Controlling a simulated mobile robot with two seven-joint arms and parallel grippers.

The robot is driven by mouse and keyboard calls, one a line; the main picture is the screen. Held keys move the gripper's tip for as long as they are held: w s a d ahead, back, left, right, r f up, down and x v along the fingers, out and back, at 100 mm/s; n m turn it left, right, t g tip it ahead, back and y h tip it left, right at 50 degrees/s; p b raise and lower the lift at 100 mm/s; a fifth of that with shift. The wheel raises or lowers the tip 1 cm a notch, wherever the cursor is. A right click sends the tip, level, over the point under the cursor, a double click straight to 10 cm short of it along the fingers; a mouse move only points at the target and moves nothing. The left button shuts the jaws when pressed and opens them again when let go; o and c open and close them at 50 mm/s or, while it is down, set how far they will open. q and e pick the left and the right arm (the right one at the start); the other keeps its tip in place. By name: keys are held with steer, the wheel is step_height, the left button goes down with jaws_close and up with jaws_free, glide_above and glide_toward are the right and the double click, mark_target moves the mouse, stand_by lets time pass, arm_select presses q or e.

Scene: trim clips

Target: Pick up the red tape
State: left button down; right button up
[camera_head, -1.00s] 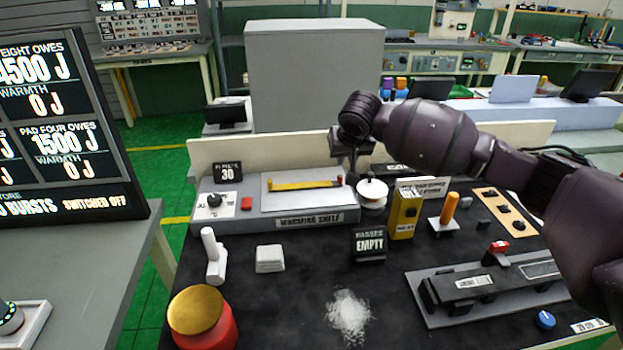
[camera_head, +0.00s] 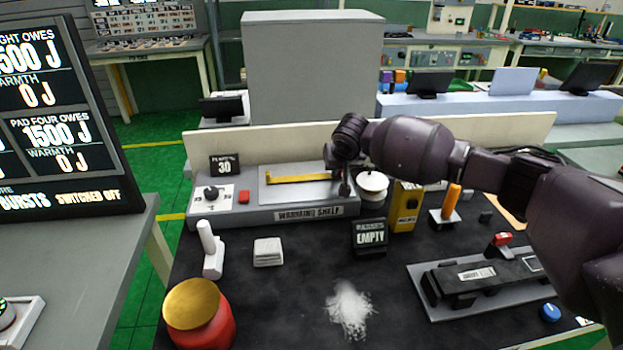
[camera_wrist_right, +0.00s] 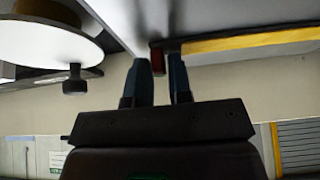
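The warming shelf (camera_head: 300,209) carries a long yellow strip (camera_head: 300,178) on its flat plate. In the right wrist view the yellow strip (camera_wrist_right: 250,41) runs off to the right, and a small red piece (camera_wrist_right: 157,61) sits near its end. I take this red piece to be the red tape. My right gripper (camera_head: 343,188) is low at the right end of the shelf and hides the red piece in the head view. In the right wrist view its fingers (camera_wrist_right: 161,72) are apart, with the red piece between or just beyond their tips. My left gripper is not in view.
A white spool (camera_head: 372,184) stands right beside my right gripper; a yellow box (camera_head: 405,208) is further right. A low cream wall (camera_head: 250,143) runs behind.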

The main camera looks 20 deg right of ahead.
jaws_close()
